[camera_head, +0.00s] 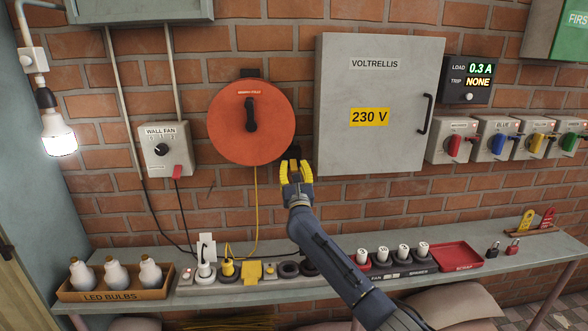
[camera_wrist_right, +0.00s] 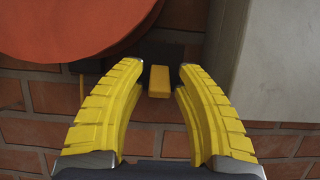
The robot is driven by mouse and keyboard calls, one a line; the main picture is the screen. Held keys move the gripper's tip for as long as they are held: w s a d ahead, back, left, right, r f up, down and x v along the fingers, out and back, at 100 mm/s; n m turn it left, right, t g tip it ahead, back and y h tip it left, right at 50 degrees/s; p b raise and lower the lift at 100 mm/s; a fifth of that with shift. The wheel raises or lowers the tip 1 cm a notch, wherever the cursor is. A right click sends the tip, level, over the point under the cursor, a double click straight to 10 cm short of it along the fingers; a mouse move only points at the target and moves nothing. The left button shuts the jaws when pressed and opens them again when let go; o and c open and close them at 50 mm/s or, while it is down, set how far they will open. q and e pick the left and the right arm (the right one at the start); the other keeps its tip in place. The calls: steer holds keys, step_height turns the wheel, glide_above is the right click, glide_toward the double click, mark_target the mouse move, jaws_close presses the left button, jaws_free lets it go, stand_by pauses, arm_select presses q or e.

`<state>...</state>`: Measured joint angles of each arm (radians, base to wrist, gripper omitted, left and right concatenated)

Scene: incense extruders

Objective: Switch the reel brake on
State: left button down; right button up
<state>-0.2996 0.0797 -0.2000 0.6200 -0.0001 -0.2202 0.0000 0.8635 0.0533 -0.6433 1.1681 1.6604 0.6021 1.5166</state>
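The orange cable reel (camera_head: 228,130) hangs on the brick wall with a black crank handle (camera_head: 251,114) on its face. Its edge fills the upper left of the right wrist view (camera_wrist_right: 70,25). My right gripper (camera_head: 294,160) is at the reel's lower right edge. In the right wrist view its yellow fingers (camera_wrist_right: 161,68) are open. A small yellow-ended tab (camera_wrist_right: 159,82), apparently the brake lever, shows between the fingers with a gap on each side. In the head view the gripper mostly hides it. My left gripper is not in view.
A grey Voltrellis cabinet (camera_head: 344,90) stands close to the right of my right gripper. A wall fan box (camera_head: 152,160) is left of the reel. A yellow cable (camera_head: 256,205) hangs down to the shelf (camera_head: 230,297), which holds plugs, bulbs and a red scrap tray (camera_head: 457,257).

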jaws_close()
steer(key=shift+r+g, duration=0.3)
steer(key=shift+g, duration=0.1)
steer(key=shift+s+r+g, duration=0.1)
steer(key=shift+r+g, duration=0.3)
steer(key=shift+g, duration=0.8)
steer(key=shift+r+g, duration=0.25)
steer(key=shift+g, duration=0.6)
steer(key=shift+r+g, duration=0.2)
steer(key=shift+g, duration=0.65)
steer(key=shift+o, duration=1.5)
jaws_free()
steer(key=shift+f, duration=0.15)
